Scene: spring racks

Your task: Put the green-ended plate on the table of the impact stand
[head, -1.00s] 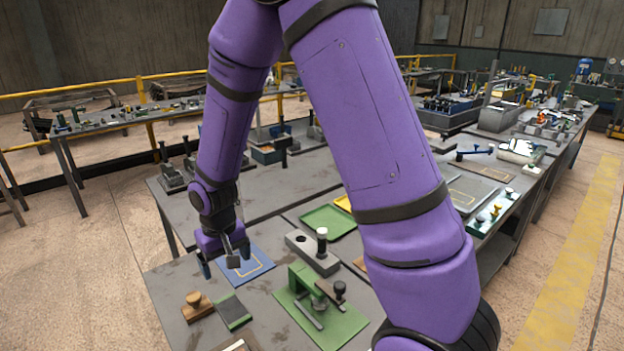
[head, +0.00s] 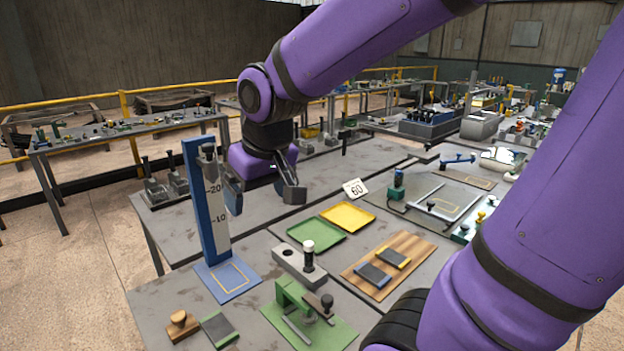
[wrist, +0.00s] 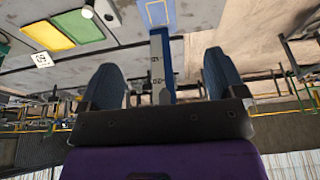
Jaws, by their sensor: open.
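The green-ended plate (head: 219,328) is a dark grey plate with green at its ends. It lies flat at the front left of the workbench. The impact stand has a tall blue and white scaled column (head: 208,200) and a flat blue table (head: 240,291) with a yellow outline; this table looks empty. The column (wrist: 168,60) and blue table (wrist: 157,14) also show in the wrist view. My gripper (head: 262,197) is open and empty, raised beside the column's upper part, well away from the plate. Its two fingers (wrist: 163,82) stand wide apart in the wrist view.
A wooden knobbed block (head: 182,326) sits just left of the plate. A green fixture (head: 305,313) and grey block with a post (head: 301,265) stand to the right. Behind are green (head: 310,230) and yellow trays (head: 347,216), and a wooden board (head: 390,264) with two dark plates.

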